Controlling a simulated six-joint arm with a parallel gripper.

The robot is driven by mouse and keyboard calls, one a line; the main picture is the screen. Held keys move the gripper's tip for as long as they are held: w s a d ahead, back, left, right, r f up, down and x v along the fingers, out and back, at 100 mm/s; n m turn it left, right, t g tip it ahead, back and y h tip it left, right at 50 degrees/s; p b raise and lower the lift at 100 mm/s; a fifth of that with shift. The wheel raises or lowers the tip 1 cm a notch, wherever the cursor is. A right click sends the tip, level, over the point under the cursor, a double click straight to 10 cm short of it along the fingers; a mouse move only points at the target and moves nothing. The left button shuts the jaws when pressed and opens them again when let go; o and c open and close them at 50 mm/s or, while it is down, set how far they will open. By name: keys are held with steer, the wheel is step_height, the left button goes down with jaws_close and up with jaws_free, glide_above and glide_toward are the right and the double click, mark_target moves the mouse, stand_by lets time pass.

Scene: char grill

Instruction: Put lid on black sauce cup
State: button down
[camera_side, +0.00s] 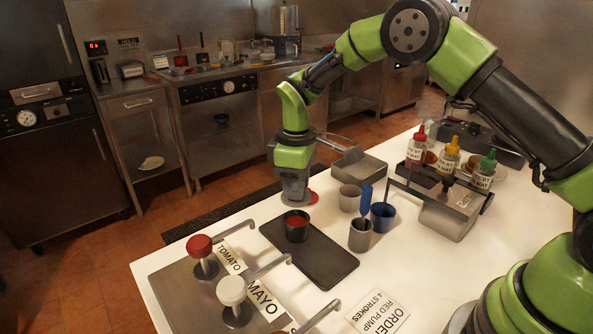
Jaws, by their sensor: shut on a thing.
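The black sauce cup (297,231) stands upright near the far left end of a dark tray, with red sauce visible inside it. Its top is uncovered. My gripper (298,198) points down just behind the cup and is apart from it. It is shut on a thin, flat piece that looks like the lid, mostly hidden by the gripper body. A red rounded edge (313,198) shows at the gripper's right side; I cannot tell whether it belongs to the lid.
The dark tray (328,264) is otherwise bare. Tomato (199,246) and mayo (231,290) pumps stand at the front left. A grey cup (350,198), a grey holder (360,236) and a blue cup (383,217) stand to the right. Sauce bottles (449,158) stand in a rack further right.

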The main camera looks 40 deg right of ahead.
mark_target(296, 204)
steer(key=shift+f, duration=2.35)
steer(key=c, duration=0.9)
jaws_free()
steer(key=shift+c, duration=0.2)
step_height(296, 204, up, 17)
